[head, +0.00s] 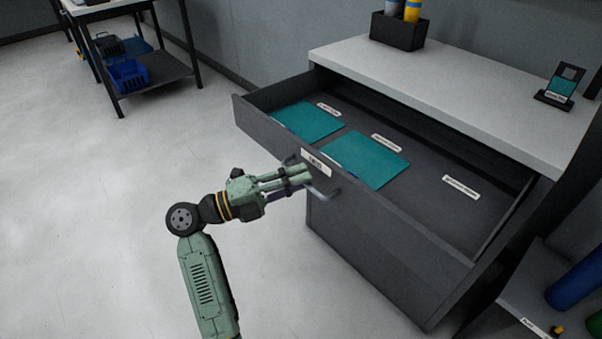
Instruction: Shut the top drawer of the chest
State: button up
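The chest (360,245) is dark grey with a pale top, at the right in the head view. Its top drawer (410,228) is pulled well out. Inside lie two teal sheets (372,158) and several white labels. A bar handle (322,194) and a white label are on the drawer front. My gripper (308,178) is at the handle, in front of the drawer face. Its fingers partly cover the handle. I cannot tell whether they touch it or whether they are open or shut.
A black holder (398,30) with bottles and a small stand (560,88) are on the chest top. A shelf (550,300) with coloured rolls is at the lower right. A cart (150,72) with a blue bin is at the upper left. The floor left of the chest is clear.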

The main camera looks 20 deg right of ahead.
jog(key=shift+d+r, duration=0.1)
jog(key=shift+d, duration=0.4)
grip_shut()
dwell(0.4)
